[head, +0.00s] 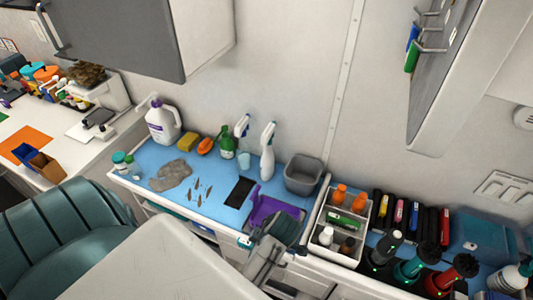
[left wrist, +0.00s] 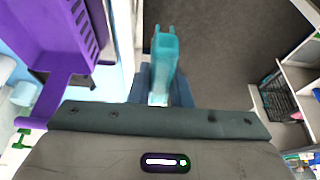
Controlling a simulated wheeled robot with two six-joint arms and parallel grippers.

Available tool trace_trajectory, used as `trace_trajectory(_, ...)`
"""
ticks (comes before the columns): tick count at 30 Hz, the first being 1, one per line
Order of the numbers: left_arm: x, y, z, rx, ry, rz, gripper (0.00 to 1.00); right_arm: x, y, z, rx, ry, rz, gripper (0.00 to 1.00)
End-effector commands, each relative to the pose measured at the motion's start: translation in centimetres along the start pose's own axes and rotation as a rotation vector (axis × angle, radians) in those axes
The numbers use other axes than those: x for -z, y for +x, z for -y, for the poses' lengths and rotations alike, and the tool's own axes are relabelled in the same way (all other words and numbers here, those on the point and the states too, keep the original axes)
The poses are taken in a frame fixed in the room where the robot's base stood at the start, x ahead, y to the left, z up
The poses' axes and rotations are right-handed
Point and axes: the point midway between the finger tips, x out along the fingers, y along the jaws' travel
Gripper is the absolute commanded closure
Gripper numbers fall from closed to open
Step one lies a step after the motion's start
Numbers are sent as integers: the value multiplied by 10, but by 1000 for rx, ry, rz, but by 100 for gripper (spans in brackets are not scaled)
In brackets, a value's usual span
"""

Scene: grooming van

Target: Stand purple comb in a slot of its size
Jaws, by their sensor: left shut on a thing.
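My left gripper (head: 280,230) comes in from the bottom and is over the counter's front edge, in front of a purple holder (head: 262,207). In the left wrist view its teal fingers (left wrist: 164,38) are close together. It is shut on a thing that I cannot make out. The purple holder (left wrist: 55,30) also shows at the upper left of the wrist view, with a row of narrow slots and a narrow arm; the gripper fingers are apart from it. I cannot pick out a separate purple comb; the gripper hides part of the holder in the head view. My right gripper is not in view.
A black pad (head: 240,191) and a grey bin (head: 303,174) stand near the holder on the blue mat (head: 158,156). A white caddy with bottles (head: 323,219) is to the right. Spray bottles (head: 267,150) stand behind. Open floor (left wrist: 225,40) shows beside the counter.

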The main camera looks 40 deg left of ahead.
Motion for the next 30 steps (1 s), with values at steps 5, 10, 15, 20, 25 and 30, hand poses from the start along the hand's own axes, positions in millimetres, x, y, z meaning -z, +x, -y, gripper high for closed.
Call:
trace_trajectory(5,0,0,24,0,0,0,100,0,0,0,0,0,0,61)
trace_trajectory(10,-2,7,32,-1,0,0,100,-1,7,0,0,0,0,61)
trace_trajectory(15,-11,28,32,-1,0,-1,100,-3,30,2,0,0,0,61)
trace_trajectory(20,-24,61,32,-1,0,-1,100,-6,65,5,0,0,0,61)
trace_trajectory(25,-41,100,32,-1,0,-1,100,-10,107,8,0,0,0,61)
trace_trajectory(30,-52,128,32,-2,0,-1,100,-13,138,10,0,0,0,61)
